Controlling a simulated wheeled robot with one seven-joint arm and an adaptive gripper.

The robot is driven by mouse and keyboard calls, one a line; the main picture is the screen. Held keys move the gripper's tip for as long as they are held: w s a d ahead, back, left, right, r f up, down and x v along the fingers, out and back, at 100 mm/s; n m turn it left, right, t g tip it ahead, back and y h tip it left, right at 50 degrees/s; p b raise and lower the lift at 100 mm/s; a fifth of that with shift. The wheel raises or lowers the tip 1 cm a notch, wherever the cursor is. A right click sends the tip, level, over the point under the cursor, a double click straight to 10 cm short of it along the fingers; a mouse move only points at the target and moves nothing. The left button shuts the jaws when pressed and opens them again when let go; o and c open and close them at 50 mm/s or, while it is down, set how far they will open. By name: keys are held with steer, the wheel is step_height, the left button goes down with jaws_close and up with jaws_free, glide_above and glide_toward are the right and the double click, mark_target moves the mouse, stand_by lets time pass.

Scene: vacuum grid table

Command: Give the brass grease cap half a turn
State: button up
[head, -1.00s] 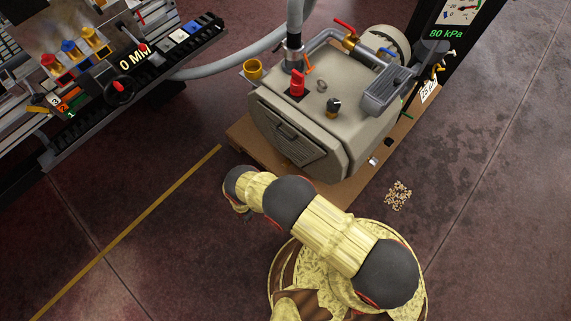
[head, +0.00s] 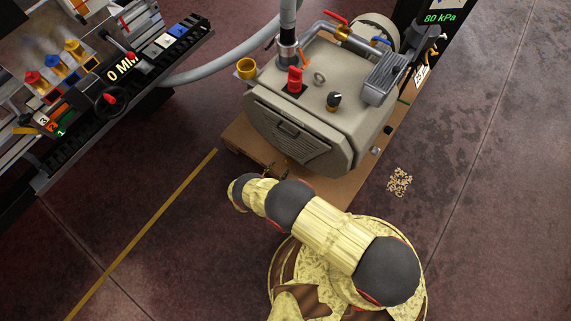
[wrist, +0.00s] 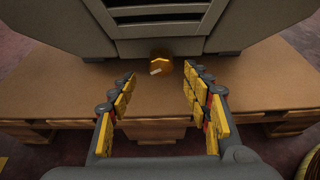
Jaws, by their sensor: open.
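The brass cap (wrist: 162,64) with a pale mark shows in the wrist view, low on the front of the grey pump housing (wrist: 70,25), below its dark vent slots. My gripper (wrist: 159,77) is open, its two yellow-padded fingers to the left and right in the picture. The cap lies beyond the fingertips, roughly centred between them, and nothing is held. In the head view my gripper (head: 269,172) is partly hidden and points at the pump's lower front. I cannot make out this cap in the head view.
The pump stands on a brown pallet (head: 240,138), whose board (wrist: 60,95) lies just below my fingers. A brass cup (head: 247,68), red switch (head: 295,80) and black knob (head: 334,99) sit on the pump.

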mark_target(286, 163)
steer(key=shift+b+x, duration=0.85)
steer(key=shift+x, duration=2.35)
steer(key=shift+s, duration=0.1)
steer(key=shift+c, duration=1)
steer(key=c, duration=0.9)
steer(key=shift+c, duration=0.3)
steer(key=shift+y, duration=0.3)
steer(key=m+t+y, duration=0.1)
steer(key=m, duration=0.2)
steer(key=shift+s+d+f, duration=0.1)
steer(key=m+t+y, duration=0.1)
steer(key=m+t, duration=0.1)
steer(key=m, duration=0.1)
steer(key=shift+f, duration=0.1)
steer(key=m+t, duration=0.1)
steer(key=m, duration=0.1)
steer(key=shift+s+d+m+y, duration=0.1)
steer(key=shift+m+y, duration=0.3)
steer(key=shift+f+m+t, duration=0.1)
steer(key=shift+m+t, duration=1)
steer(key=shift+m, duration=0.8)
